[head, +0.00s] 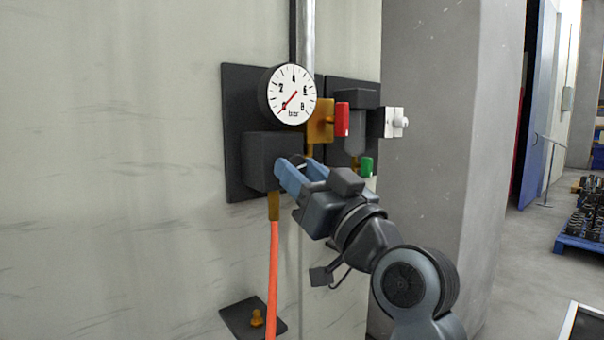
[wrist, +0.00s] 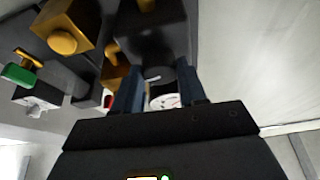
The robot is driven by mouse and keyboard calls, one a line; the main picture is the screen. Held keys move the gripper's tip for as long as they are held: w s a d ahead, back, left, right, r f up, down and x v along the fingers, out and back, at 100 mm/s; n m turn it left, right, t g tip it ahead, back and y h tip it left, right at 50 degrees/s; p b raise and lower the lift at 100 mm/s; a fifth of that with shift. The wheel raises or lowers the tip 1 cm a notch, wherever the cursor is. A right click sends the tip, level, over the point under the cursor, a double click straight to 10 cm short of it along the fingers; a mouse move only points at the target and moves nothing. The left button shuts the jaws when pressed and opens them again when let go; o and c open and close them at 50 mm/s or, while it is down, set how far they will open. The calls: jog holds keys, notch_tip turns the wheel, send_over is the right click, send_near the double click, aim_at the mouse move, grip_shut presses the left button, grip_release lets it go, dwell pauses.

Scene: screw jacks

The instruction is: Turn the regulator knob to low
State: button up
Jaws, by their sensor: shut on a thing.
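The regulator is a black block (head: 262,160) on a dark wall plate; it also shows at the top of the wrist view (wrist: 150,38). A round white gauge (head: 292,94) sits above it, its red needle pointing to the lower left end of the scale. My gripper (head: 286,174) is at the block's front face, shut on the regulator knob (wrist: 153,76). In the wrist view the dark knob, with a pale mark, sits between the two blue fingers. In the head view the fingers hide most of the knob, and its setting cannot be read.
A brass fitting with a red handle (head: 342,119) is right of the gauge. A dark unit (head: 352,98), a white fitting (head: 393,122) and a green handle (head: 366,166) are further right. An orange hose (head: 272,285) hangs below the regulator. A concrete pillar (head: 430,160) stands right.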

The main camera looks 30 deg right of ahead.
jog(key=shift+c, duration=0.9)
jog(key=shift+m, duration=0.4)
jog(key=m+g+h, duration=0.2)
jog(key=m, duration=0.5)
jog(key=m+g+h+b, duration=0.1)
jog(key=m+h, duration=0.1)
jog(key=m, duration=0.6)
jog(key=m+g+h, duration=0.2)
jog(key=m+h, duration=0.1)
jog(key=m, duration=0.5)
jog(key=shift+a+r+g+b, duration=0.3)
jog(key=shift+r, duration=0.1)
